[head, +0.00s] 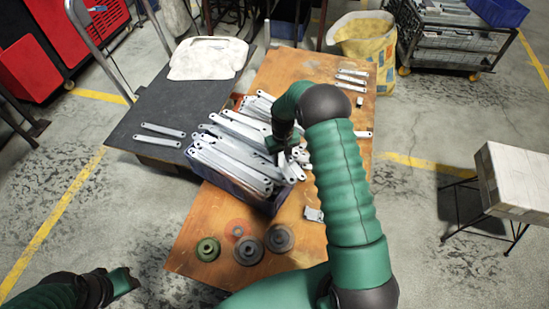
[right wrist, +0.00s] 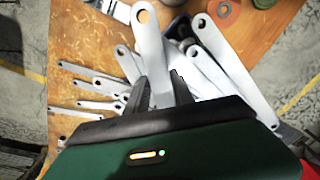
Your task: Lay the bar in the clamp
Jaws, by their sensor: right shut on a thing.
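My right gripper (head: 282,143) reaches over a heap of flat grey metal bars (head: 235,160). In the right wrist view its dark fingers (right wrist: 161,94) are shut on a bar (right wrist: 149,42) with a round hole at its end. The bar lies among other bars there, and I cannot tell if it is lifted clear. A small grey metal piece (head: 313,214) on the table, right of the heap, may be the clamp; its shape is unclear. My left gripper (head: 124,281) is at the lower left, away from the table; its fingers are too dark to judge.
The heap fills a blue bin (head: 232,187) on the wooden table (head: 190,262). Loose bars (head: 351,79) lie at the table's back right, and two bars (head: 158,136) on the dark bench at left. Round parts (head: 249,251) stand at the front. A white carton (head: 510,180) is at the right.

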